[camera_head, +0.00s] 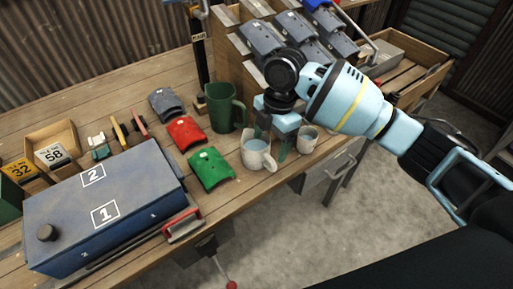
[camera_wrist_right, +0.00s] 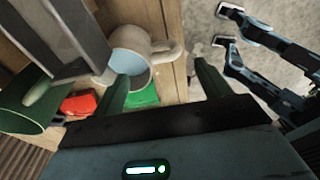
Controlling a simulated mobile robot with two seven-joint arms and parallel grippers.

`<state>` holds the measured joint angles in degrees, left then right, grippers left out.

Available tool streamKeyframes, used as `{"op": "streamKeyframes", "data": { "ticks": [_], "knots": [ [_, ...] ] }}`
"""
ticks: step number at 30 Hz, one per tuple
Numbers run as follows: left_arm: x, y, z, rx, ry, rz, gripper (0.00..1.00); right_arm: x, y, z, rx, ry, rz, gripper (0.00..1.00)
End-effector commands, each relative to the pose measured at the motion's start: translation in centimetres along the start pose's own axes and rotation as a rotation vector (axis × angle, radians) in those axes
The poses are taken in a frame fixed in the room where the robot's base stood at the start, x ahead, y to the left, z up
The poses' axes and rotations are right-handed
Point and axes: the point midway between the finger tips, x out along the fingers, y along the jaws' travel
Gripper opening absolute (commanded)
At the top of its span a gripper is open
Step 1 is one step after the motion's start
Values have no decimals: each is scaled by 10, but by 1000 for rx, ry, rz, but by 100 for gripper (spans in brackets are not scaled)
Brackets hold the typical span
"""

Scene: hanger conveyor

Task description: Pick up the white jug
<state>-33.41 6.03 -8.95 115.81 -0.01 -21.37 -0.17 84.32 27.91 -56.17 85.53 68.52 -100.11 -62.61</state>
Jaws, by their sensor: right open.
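A white jug (camera_head: 257,153) with a handle stands upright near the table's front edge. It also shows in the right wrist view (camera_wrist_right: 130,40), with its opening toward the camera and its handle on the right. A smaller white cup (camera_head: 307,139) stands to its right by the edge. My right gripper (camera_head: 271,138) is open, pointing down at the jug. In the right wrist view one finger overlaps the jug's opening and the other is out past the handle side. I cannot tell whether either finger touches it.
A tall green mug (camera_head: 225,107) stands behind the jug. Red (camera_head: 187,132) and green (camera_head: 211,169) curved pieces lie to the left. A blue box (camera_head: 105,208) fills the front left. A wooden rack (camera_head: 229,58) with grey pieces stands behind my gripper.

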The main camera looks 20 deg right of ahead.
Motion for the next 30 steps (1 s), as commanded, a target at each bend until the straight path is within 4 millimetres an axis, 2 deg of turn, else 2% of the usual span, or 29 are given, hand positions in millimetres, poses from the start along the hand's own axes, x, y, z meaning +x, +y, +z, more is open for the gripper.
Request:
{"op": "streamKeyframes", "data": {
  "ticks": [5,12,17,25,30],
  "knots": [
    [0,0,2,-1,-2,0,0,5,0,0,1,0,-1,76],
    [0,1,8,-3,-16,1,0,26,0,1,1,1,-1,76],
    [0,1,8,-3,-15,1,0,29,0,1,1,0,0,76],
    [2,0,8,-3,-14,1,0,64,-2,9,1,0,-1,76],
    [2,0,6,-2,-11,0,0,77,-1,8,1,0,1,76]
  ]
}}
